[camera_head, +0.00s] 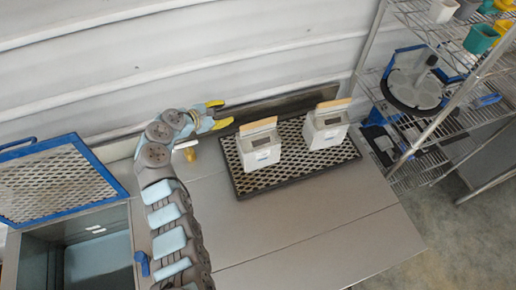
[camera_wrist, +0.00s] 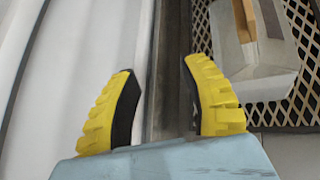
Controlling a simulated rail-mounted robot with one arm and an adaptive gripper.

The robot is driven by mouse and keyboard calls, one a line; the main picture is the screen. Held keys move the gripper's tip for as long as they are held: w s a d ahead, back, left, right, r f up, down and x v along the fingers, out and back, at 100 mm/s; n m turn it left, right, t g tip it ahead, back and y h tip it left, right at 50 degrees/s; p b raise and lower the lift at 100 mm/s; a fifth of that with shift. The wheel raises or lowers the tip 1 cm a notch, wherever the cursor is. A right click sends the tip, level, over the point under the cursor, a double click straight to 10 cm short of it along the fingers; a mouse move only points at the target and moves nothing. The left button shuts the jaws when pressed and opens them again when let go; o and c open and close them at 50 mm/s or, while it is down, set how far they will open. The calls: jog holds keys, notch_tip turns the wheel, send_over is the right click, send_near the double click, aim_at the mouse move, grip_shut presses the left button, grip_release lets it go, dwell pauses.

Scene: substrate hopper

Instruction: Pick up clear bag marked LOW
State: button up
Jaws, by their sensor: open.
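My gripper (camera_head: 219,113) is open and empty, near the back edge of the steel table by the white wall. In the wrist view its two yellow ribbed fingers (camera_wrist: 158,66) stand apart, with the wall base and a dark strip behind the gap. I cannot make out a clear bag or the word LOW in either view. Two pale containers with tan flaps, the left one (camera_head: 262,157) and the right one (camera_head: 327,134), stand on a black mesh tray to the right of my gripper. Small labels on their fronts are unreadable. One container (camera_wrist: 262,62) shows partly in the wrist view.
The mesh tray (camera_head: 300,178) has a raised dark rim. An open steel hopper (camera_head: 97,228) with a blue-framed mesh lid (camera_head: 50,183) is at the left. A wire shelf rack (camera_head: 452,112) stands at the right. The table front (camera_head: 300,235) is clear.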

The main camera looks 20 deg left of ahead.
jog(key=s+d+r+g+h+b, duration=0.1)
jog(key=s+r+g+h+b, duration=0.25)
jog(key=s, duration=0.55)
jog(key=h+p, duration=0.1)
jog(key=p, duration=0.1)
send_near(260, 126)
jog(key=x, duration=0.4)
jog(key=shift+a+f, duration=0.15)
jog(key=shift+f, duration=0.2)
jog(key=shift+x, duration=2.9)
jog(key=shift+w+a, duration=0.2)
grip_shut()
jog(key=shift+r, duration=0.1)
